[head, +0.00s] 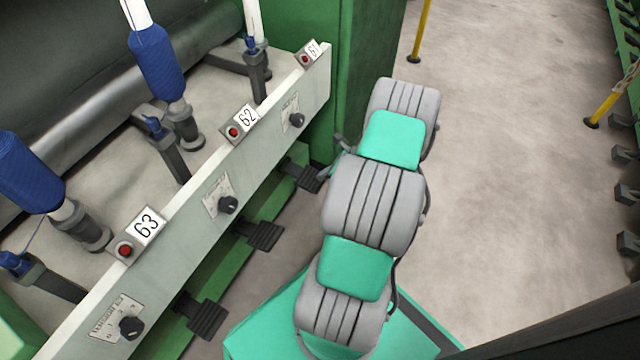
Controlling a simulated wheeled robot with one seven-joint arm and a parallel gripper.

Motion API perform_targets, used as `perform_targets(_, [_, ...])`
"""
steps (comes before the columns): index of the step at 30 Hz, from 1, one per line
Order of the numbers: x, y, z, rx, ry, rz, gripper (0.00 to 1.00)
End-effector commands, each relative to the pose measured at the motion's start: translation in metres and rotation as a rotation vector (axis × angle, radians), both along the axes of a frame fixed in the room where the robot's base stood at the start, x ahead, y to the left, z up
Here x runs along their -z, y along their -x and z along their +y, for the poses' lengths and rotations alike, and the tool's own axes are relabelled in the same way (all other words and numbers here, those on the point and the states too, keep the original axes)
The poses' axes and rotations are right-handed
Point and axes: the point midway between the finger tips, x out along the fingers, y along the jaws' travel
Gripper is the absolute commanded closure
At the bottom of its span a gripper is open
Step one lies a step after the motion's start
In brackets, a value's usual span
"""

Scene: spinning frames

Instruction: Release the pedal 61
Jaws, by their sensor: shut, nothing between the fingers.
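The pedal 61 (304,176) is a dark ribbed foot pedal low on the machine's front, below the white plate marked 61 (313,50). It sticks out over the floor, and its right end is close to my arm in the picture. I cannot tell whether it is pressed down or up. My gripper (342,145) shows only as a small dark part at the left edge of my grey and green arm, just right of the pedal. It is shut, with nothing seen in it. The arm hides most of it, and I cannot tell whether it touches the pedal.
Pedal 62 (262,235) and pedal 63 (204,315) stick out along the same pale rail (180,225), which carries black knobs and red buttons. Blue bobbins (157,65) stand behind it. Open concrete floor (510,170) lies right, with yellow posts (421,30).

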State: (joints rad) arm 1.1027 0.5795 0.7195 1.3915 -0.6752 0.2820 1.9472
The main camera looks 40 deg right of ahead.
Motion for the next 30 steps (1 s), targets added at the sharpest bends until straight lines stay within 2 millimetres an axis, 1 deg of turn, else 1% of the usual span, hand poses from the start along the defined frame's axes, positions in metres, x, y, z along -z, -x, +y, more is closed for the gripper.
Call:
perform_targets(1, [-0.008,0.008,-0.002,0.003,-0.002,0.002,1.0])
perform_targets(13, [-0.029,0.053,-0.019,0.003,-0.002,0.001,1.0])
perform_targets(17, [-0.029,0.057,-0.02,0.0,-0.001,0.0,1.0])
perform_targets(30, [-0.028,0.057,-0.02,-0.001,-0.001,0.0,1.0])
